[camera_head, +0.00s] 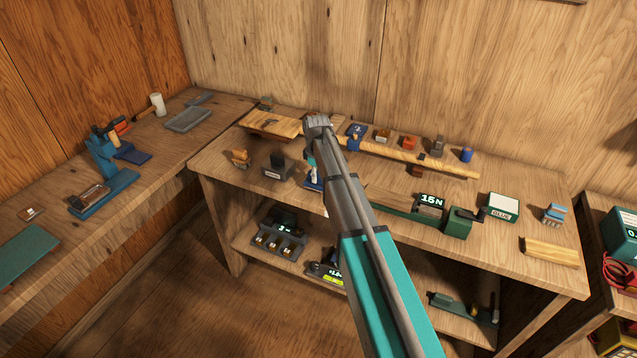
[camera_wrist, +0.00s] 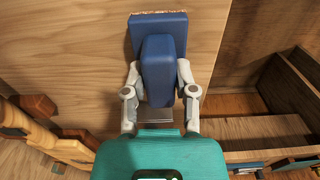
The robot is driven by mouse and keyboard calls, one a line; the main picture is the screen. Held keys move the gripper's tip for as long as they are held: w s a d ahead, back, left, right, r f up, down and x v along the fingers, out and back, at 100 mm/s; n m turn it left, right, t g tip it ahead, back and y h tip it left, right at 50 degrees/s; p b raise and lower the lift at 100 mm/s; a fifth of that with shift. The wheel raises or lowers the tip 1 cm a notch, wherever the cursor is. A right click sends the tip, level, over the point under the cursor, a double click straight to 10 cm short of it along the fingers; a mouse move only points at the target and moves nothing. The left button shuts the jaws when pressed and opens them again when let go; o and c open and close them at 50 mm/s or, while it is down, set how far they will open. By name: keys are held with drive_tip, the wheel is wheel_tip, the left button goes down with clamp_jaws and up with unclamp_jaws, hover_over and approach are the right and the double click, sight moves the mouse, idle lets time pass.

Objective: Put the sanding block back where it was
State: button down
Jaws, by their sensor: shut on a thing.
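The sanding block is blue with a raised grip and a thin brown, speckled edge along its far side. In the wrist view, the sanding block (camera_wrist: 157,68) is between the two grey fingers of my gripper (camera_wrist: 158,92), which is shut on its raised grip. A pale wooden surface lies behind or below it; I cannot tell whether they touch. In the head view, my gripper (camera_head: 312,172) is mostly hidden behind my arm, over the left half of the middle bench. A bit of blue there seems to be the held block.
The middle bench (camera_head: 480,225) holds a dark block (camera_head: 278,165), a small wooden piece (camera_head: 241,157), a green device reading 15 N (camera_head: 459,220), a white-topped box (camera_head: 500,206) and a long rail (camera_head: 410,159) with several small blocks behind it. The left bench holds a blue vise-like tool (camera_head: 104,185).

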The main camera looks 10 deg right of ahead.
drive_tip(key=shift+f+b, duration=0.45)
drive_tip(key=shift+f, duration=0.35)
drive_tip(key=shift+f, duration=0.1)
drive_tip(key=shift+c, duration=2)
unclamp_jaws()
wheel_tip(320, 180, up, 12)
drive_tip(key=p, duration=1.2)
drive_tip(key=shift+s, duration=0.15)
drive_tip(key=s+m, duration=1)
drive_tip(key=s, duration=1.8)
drive_tip(key=shift+s+d+m, duration=0.25)
drive_tip(key=shift+s+m, duration=0.1)
drive_tip(key=shift+m, duration=0.05)
